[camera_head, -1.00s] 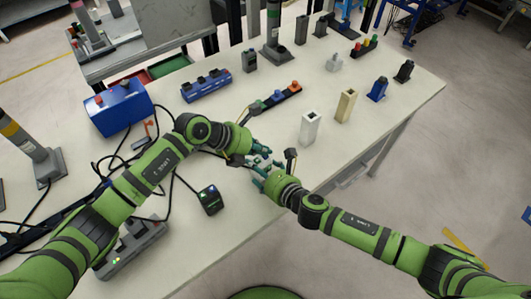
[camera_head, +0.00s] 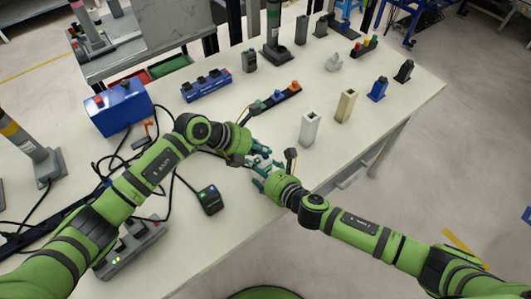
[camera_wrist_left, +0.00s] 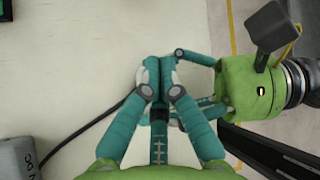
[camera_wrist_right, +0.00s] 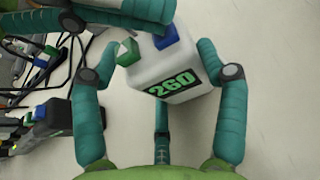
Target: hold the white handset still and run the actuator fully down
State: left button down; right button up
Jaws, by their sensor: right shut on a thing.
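The white handset (camera_wrist_right: 172,75) is a white block with a green "260" label and a green and a blue button on top. It shows best in the right wrist view. My right gripper (camera_wrist_right: 155,55) is shut on it, fingers on both sides. My left gripper (camera_wrist_left: 160,72) has its fingers together, tips at the handset's button end. Whether they touch a button is hidden. In the head view my left gripper (camera_head: 258,156) and my right gripper (camera_head: 264,174) meet near the table's front edge. I cannot tell which grey column, such as the left one (camera_head: 30,145), is the actuator.
A dark box with a lit face (camera_head: 209,200) and cables lie left of the grippers. A white block (camera_head: 310,128) and a beige block (camera_head: 345,105) stand to the right.

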dwell(0.8)
pick_arm(q)
jog(key=shift+r, duration=0.85)
jog(key=shift+r, duration=2.55)
pick_arm(e)
jog(key=o, duration=1.3)
